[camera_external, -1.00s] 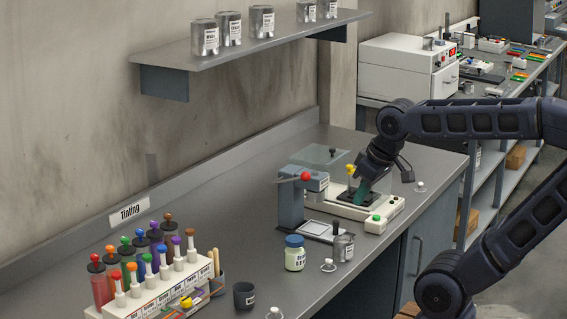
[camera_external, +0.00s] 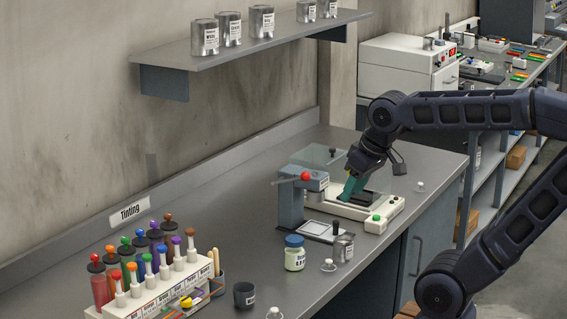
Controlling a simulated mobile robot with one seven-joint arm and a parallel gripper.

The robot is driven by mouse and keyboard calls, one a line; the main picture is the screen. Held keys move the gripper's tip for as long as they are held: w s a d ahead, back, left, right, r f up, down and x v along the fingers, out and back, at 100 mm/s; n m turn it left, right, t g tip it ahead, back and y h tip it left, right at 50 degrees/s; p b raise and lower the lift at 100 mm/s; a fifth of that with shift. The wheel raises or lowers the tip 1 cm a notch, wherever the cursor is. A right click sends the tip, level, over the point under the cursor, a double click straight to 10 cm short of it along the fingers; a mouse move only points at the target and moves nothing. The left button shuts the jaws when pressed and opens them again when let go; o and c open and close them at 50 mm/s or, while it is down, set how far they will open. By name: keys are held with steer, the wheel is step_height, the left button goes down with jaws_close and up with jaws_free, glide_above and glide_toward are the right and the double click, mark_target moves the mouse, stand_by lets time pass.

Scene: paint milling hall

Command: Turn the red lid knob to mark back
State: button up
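A red ball knob (camera_external: 305,176) shows on the grey stand device (camera_external: 291,205) in the middle of the bench. I cannot tell whether it is the lid knob, and no mark named back is legible. Behind it is a clear lid (camera_external: 318,156) with a black knob (camera_external: 332,152), over a white device (camera_external: 362,211). My gripper (camera_external: 350,189), with teal fingers, points down over this white device, right of the red knob and apart from it. Whether the fingers are open or hold something is too small to tell.
A jar with a blue lid (camera_external: 294,253), a metal can (camera_external: 343,246) and a dark cup (camera_external: 244,295) stand nearer. A rack of coloured syringes (camera_external: 165,283) is at front left. The bench's left middle is clear.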

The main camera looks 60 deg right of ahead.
steer(key=w+a+r+m+g, duration=0.1)
steer(key=w+a+r+m, duration=0.2)
steer(key=w, duration=0.4)
steer(key=w+a+r+m, duration=0.1)
steer(key=w+a+r, duration=0.1)
steer(key=w+r, duration=0.3)
steer(key=m+g, duration=0.3)
steer(key=m, duration=0.8)
glide_above(94, 255)
step_height(94, 255, down, 9)
step_height(94, 255, down, 11)
steer(key=shift+f, duration=0.1)
jaws_close()
steer(key=shift+n, duration=0.6)
